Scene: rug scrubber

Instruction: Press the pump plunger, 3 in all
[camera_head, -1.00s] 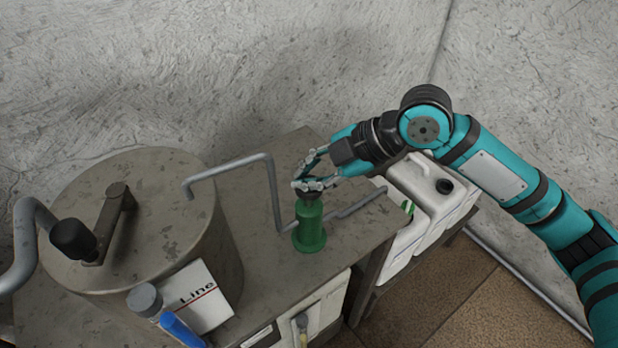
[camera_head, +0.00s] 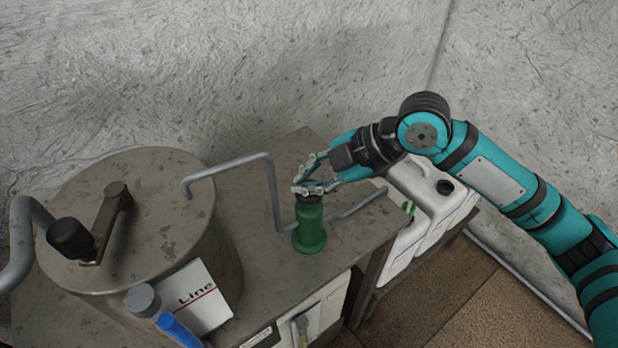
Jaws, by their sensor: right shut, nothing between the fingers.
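The green pump (camera_head: 309,228) stands upright on the metal table, with a dark plunger top (camera_head: 309,199) at its upper end. My right gripper (camera_head: 298,190) is shut and empty. Its fingertips are right at the plunger top and seem to touch it; they partly cover it. Little of the plunger shows above the green body. My left gripper is not in view.
A large metal drum (camera_head: 140,225) with a crank handle stands on the left of the table (camera_head: 262,277). A bent grey pipe (camera_head: 235,165) passes just left of the pump. White canisters (camera_head: 440,200) stand at the right.

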